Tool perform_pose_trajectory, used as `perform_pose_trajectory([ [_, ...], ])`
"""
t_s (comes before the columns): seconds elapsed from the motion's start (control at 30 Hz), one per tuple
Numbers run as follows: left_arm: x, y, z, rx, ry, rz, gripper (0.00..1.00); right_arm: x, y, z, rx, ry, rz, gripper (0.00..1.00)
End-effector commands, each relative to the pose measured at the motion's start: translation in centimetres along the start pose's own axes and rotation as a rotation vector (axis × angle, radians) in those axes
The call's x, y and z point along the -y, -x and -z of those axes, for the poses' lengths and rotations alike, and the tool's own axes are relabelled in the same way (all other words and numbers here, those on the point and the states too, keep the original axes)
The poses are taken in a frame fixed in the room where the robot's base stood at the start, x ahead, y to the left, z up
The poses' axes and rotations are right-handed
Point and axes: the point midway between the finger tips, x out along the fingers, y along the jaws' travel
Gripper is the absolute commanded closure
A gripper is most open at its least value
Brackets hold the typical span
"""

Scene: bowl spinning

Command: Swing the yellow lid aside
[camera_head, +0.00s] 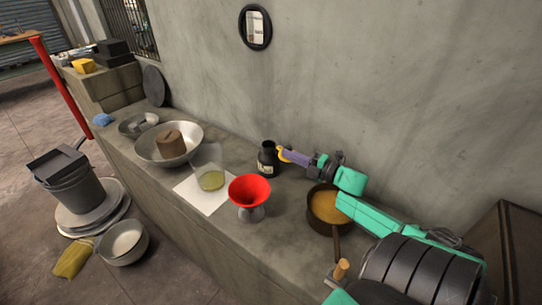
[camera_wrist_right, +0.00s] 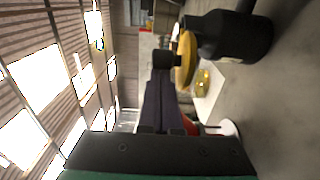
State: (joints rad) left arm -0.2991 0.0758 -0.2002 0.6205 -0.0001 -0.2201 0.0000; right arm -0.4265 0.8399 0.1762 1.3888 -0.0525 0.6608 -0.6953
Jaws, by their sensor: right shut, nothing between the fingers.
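A dark bottle (camera_head: 267,162) with a pale label stands upright on the concrete counter near the wall. The yellow lid (camera_head: 281,153) is a small piece at the right of the bottle's neck. In the right wrist view the lid (camera_wrist_right: 185,60) is a round disc seen nearly edge-on, beside the black bottle (camera_wrist_right: 235,36). My right gripper (camera_head: 290,155) reaches in from the right and is shut and empty. Its fingertips (camera_wrist_right: 164,60) are right at the lid; I cannot tell whether they touch it. My left gripper is not in view.
A glass of yellowish liquid (camera_head: 211,180) is on a white sheet (camera_head: 190,190). A metal bowl (camera_head: 190,133) holds a brown block. A brown pan (camera_head: 325,232) lies under my right arm. The wall is close behind.

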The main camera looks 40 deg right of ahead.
Motion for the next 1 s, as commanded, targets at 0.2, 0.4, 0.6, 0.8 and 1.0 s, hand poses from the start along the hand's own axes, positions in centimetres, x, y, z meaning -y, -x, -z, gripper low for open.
perform_pose_trajectory([
  [0.2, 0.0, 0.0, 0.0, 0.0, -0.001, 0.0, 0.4, 0.0, 0.0, 0.0, 0.001, 0.0, 0.0, 1.0],
  [0.4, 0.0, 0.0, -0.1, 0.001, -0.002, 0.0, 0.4, 0.0, 0.0, 0.0, 0.001, 0.0, 0.0, 1.0],
  [0.6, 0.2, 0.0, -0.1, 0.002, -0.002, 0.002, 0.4, 0.1, 1.2, 0.0, 0.001, -0.002, 0.001, 1.0],
  [0.8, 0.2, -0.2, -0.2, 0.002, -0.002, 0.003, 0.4, 0.3, 5.0, 0.0, 0.002, -0.003, 0.003, 1.0],
  [1.0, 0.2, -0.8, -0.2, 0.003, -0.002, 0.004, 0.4, 0.4, 10.0, -0.1, 0.004, -0.002, 0.004, 1.0],
])
